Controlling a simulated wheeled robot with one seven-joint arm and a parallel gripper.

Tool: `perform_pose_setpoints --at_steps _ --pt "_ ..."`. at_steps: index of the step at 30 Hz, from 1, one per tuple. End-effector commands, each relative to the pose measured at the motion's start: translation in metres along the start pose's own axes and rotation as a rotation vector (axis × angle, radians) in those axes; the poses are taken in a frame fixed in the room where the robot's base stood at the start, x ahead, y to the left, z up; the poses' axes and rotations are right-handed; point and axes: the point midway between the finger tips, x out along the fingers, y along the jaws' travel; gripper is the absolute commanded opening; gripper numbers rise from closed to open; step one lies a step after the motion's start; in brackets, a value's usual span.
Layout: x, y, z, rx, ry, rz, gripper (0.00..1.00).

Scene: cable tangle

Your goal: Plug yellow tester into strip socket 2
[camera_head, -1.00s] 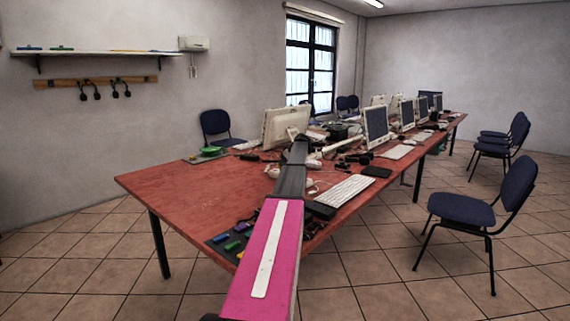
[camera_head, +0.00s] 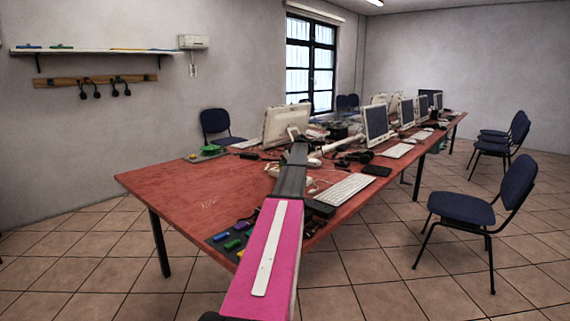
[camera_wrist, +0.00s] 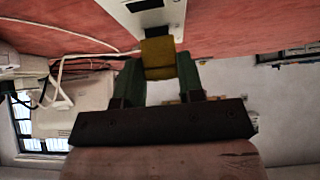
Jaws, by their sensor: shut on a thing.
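The yellow tester (camera_wrist: 158,58) is between the two green fingers of my gripper (camera_wrist: 160,70) in the wrist view, and the gripper is shut on it. Beyond it lies a white strip (camera_wrist: 172,14) with a dark slot (camera_wrist: 145,5) at the upper picture edge. The tester's far end overlaps the strip's near end in the picture; I cannot tell whether they touch. Socket numbers are not readable. In the head view my own arm hides the gripper and the tester.
A dark mat (camera_head: 216,243) with several coloured blocks lies at the table's (camera_head: 190,195) near edge. A keyboard (camera_head: 345,189), monitors (camera_head: 375,124) and tangled cables crowd the table right of my arm. The table's left part is mostly clear. A chair (camera_head: 465,206) stands at right.

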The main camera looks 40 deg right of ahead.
Motion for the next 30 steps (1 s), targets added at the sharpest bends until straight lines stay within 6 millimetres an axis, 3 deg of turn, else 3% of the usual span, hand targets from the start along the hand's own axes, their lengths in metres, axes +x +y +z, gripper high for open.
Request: perform_pose_setpoints --at_steps 23,24,25,26,30 --pt "0.0084 0.0000 0.0075 0.000 0.000 0.000 0.07" --pt "0.0085 0.0000 0.0075 0.000 -0.001 0.000 0.48" --pt "0.0084 0.0000 0.0075 0.000 0.000 0.000 0.58" --pt "0.0084 0.0000 0.0075 0.000 0.000 0.000 0.65" --pt "0.0083 0.0000 0.0074 0.000 0.000 0.000 0.65"
